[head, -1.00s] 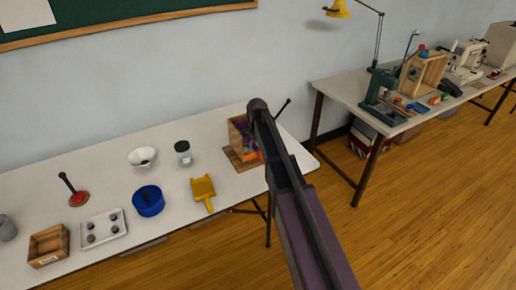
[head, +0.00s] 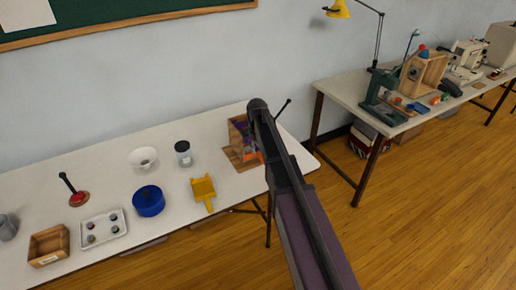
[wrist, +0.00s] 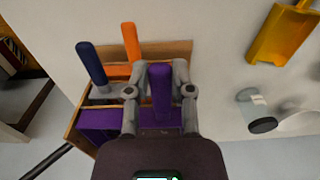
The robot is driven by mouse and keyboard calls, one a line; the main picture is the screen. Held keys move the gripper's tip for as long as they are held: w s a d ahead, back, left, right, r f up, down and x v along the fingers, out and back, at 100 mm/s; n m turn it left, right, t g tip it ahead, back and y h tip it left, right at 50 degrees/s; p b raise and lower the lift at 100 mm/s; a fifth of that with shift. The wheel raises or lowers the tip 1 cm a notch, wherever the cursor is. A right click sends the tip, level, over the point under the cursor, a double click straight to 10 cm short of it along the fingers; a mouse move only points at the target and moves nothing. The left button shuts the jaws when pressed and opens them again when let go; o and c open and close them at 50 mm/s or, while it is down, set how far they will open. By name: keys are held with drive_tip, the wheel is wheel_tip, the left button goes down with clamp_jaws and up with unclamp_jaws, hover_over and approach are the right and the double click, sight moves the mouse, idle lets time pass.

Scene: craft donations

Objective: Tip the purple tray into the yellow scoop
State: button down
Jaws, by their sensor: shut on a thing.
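In the wrist view my gripper (wrist: 160,76) is shut on the upright purple handle of the purple tray (wrist: 97,122). The tray's purple body shows by a wooden rack, partly hidden by my gripper; I cannot tell whether it is lifted. The yellow scoop (wrist: 284,36) is at the upper right of the wrist view, apart from my gripper. In the head view the yellow scoop (head: 203,188) lies on the white table, left of the wooden rack, its handle toward the front edge. My arm hides my gripper there.
The wooden rack (head: 236,156) also holds things with a blue handle (wrist: 91,64) and an orange handle (wrist: 131,48), close to my gripper. A jar (head: 183,156), white bowl (head: 142,154) and blue bowl (head: 148,201) stand left of it. Bare table lies between rack and scoop.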

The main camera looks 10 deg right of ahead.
drive_tip(key=shift+r, duration=0.2)
drive_tip(key=shift+s, duration=0.15)
drive_tip(key=s+d, duration=0.2)
drive_tip(key=s, duration=0.6)
drive_tip(key=s+d, duration=0.3)
drive_tip(key=s, duration=0.5)
drive_tip(key=shift+d, duration=0.15)
idle(2.6)
idle(0.5)
